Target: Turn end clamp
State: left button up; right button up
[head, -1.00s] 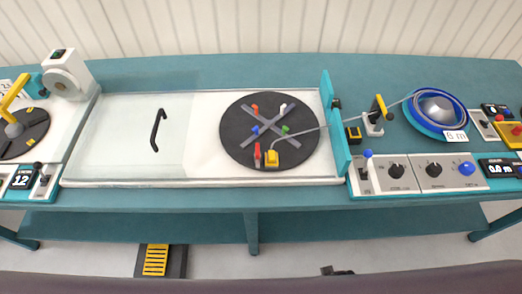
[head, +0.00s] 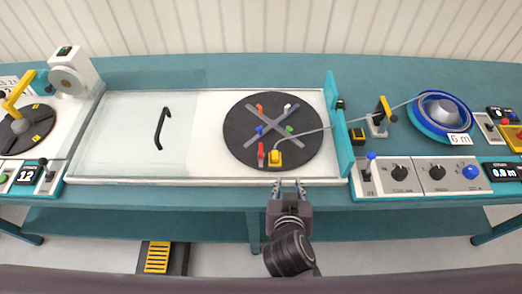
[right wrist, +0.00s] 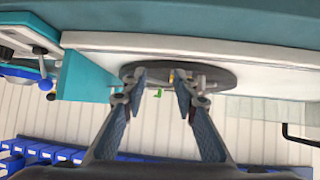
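A dark round turntable (head: 238,142) with a grey cross (head: 287,143) sits in the white panel. At its front edge are a yellow block (head: 275,158) where the grey cable ends and a small upright red piece (head: 262,154); which of them is the end clamp I cannot tell. My right gripper (head: 288,185) is open and empty at the panel's front edge, just short of the yellow block. In the right wrist view the parted fingers (right wrist: 165,84) point at the turntable (right wrist: 218,73), seen edge-on; the clamp parts are mostly hidden. My left gripper is not in view.
A teal upright plate (head: 339,130) stands right of the turntable. The cable (head: 350,122) crosses it to a blue reel (head: 423,120). A control box with knobs (head: 420,175) is at the front right. A glass cover with a black handle (head: 160,128) lies left.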

aim_at(261, 150)
jog(key=w+a+r+t+y, duration=0.1)
jog(key=w+a+r+t, duration=0.1)
jog(key=a+r, duration=0.4)
jog(key=shift+n+t, duration=0.3)
jog(key=p+x, duration=0.1)
jog(key=x, duration=0.2)
jog(key=a+p+x, duration=0.1)
jog(key=x, duration=0.3)
jog(key=shift+s+a+f, duration=0.1)
jog(key=shift+a+f, duration=0.1)
jog(key=shift+w+f, duration=0.4)
jog(key=shift+w, duration=0.15)
jog(key=shift+c, duration=0.4)
grip_shut()
